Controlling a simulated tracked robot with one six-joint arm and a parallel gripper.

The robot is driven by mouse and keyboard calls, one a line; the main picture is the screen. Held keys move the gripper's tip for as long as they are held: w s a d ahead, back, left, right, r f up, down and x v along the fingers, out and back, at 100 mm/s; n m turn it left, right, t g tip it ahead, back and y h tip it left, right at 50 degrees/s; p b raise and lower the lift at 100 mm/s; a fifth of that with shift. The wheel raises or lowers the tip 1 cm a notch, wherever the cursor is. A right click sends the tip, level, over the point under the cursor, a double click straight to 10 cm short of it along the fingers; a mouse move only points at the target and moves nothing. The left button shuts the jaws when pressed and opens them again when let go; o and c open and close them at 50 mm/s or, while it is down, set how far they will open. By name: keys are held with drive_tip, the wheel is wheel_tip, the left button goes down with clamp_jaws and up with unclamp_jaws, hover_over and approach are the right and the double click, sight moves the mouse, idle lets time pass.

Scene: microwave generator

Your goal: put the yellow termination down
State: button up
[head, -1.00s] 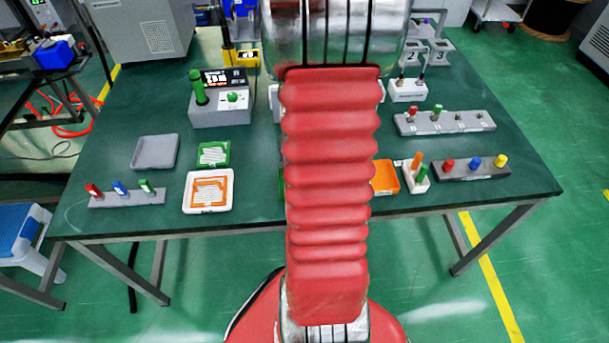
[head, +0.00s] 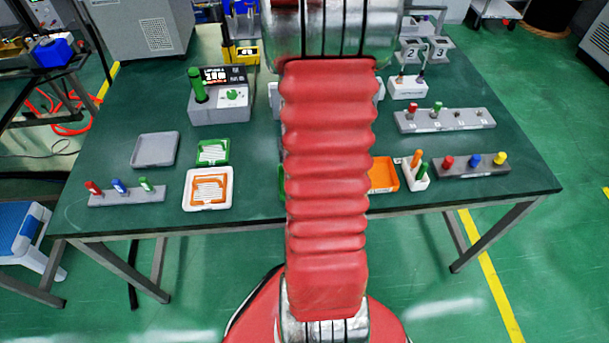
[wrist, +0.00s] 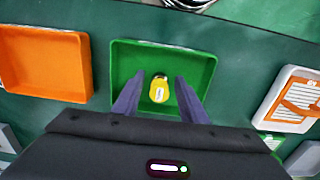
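The yellow termination (wrist: 159,89), with a white label, is inside the green tray (wrist: 203,52) in the wrist view. My gripper (wrist: 159,82) is open, with its two dark fingers reaching over the tray. The termination shows between the fingers with a gap on each side. I cannot tell the height of the fingertips above the tray floor. In the head view my arm hides the termination, the gripper and nearly all of the green tray.
An orange tray (wrist: 42,62) is left of the green tray in the wrist view; a white tray with orange pattern (wrist: 291,100) is right. In the head view, a dark rack (head: 470,170) holds red, blue and yellow pieces, and a grey rack (head: 443,121) stands behind it.

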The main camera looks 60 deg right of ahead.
drive_tip(key=shift+r, duration=0.1)
wheel_tip(320, 180, up, 13)
idle(0.8)
drive_tip(key=shift+r, duration=0.1)
idle(0.6)
drive_tip(key=w+a+r+n+t, duration=0.1)
drive_tip(key=a+r+n, duration=0.3)
drive_tip(key=a, duration=1.1)
drive_tip(key=w+a+r+n+t, duration=0.1)
drive_tip(key=a+r+n+t, duration=0.3)
drive_tip(key=a+r, duration=0.5)
drive_tip(key=a+n, duration=0.1)
drive_tip(key=a, duration=0.6)
drive_tip(key=shift+w+n+t, duration=0.3)
drive_tip(key=shift+w, duration=0.05)
drive_tip(key=shift+c, duration=0.9)
drive_tip(key=shift+d, duration=0.1)
